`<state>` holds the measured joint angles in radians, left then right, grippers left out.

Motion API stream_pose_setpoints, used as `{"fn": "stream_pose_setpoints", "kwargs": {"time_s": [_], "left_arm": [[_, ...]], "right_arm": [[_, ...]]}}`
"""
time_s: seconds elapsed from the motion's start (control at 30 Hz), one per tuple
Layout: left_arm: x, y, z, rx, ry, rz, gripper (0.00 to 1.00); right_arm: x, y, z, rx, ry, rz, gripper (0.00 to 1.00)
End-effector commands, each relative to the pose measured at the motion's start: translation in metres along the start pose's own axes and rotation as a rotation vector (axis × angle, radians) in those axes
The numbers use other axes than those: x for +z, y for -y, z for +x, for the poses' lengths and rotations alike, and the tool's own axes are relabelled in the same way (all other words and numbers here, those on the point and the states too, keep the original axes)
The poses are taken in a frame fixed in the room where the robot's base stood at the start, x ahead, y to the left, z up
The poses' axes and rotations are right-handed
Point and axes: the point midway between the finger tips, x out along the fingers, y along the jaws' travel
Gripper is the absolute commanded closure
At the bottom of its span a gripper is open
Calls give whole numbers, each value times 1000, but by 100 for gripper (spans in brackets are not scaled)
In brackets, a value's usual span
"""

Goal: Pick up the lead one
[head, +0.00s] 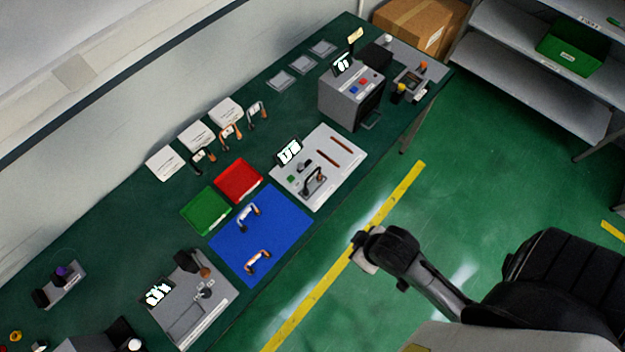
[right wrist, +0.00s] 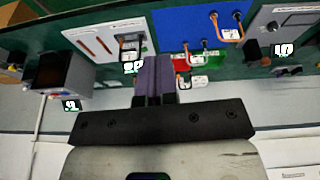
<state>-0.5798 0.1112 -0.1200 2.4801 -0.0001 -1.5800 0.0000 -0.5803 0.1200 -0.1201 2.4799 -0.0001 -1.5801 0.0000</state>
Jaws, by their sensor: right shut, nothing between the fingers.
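Several looped leads with copper and dark ends are on the green bench. Two lie on the blue mat (head: 275,235): an upper lead (head: 248,216) and a lower lead (head: 258,261). Others stand by the white cards, including a dark lead (head: 203,158), a copper lead (head: 230,134) and a grey lead (head: 257,113). Their labels are too small to read, so I cannot tell which is lead one. My right gripper (head: 362,252) is beyond the bench's front edge, apart from all leads. In the right wrist view its fingers (right wrist: 153,78) are shut and empty. My left gripper is not in view.
A red tray (head: 239,181) and a green tray (head: 206,210) adjoin the mat. A light panel (head: 338,160), a grey oven-like box (head: 350,102) and a grey unit (head: 195,305) stand on the bench. Shelves (head: 540,65) are at the upper right. Floor between is clear.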

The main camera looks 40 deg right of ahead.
Motion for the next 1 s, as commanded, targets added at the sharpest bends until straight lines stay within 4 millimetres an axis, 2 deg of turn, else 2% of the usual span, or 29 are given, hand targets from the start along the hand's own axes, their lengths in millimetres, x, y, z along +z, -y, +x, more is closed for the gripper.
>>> {"fn": "stream_pose_setpoints", "kwargs": {"time_s": [0.07, 0.4, 0.67, 0.77, 0.87, 0.97, 1.0], "left_arm": [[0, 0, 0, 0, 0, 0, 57], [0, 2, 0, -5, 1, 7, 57], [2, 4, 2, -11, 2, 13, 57], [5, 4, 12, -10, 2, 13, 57], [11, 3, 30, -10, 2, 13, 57], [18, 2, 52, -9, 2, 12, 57], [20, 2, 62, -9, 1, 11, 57]], "right_arm": [[0, 0, 0, 0, 0, 0, 91], [0, 0, 0, 0, 0, 0, 59], [-4, -1, 2, 2, -11, 0, 59], [-21, -5, 8, 12, -56, -3, 59], [-55, -22, 17, 59, -145, -37, 59], [-100, -55, 21, 155, -259, -96, 59], [-118, -73, 24, 205, -291, -118, 59]]}}
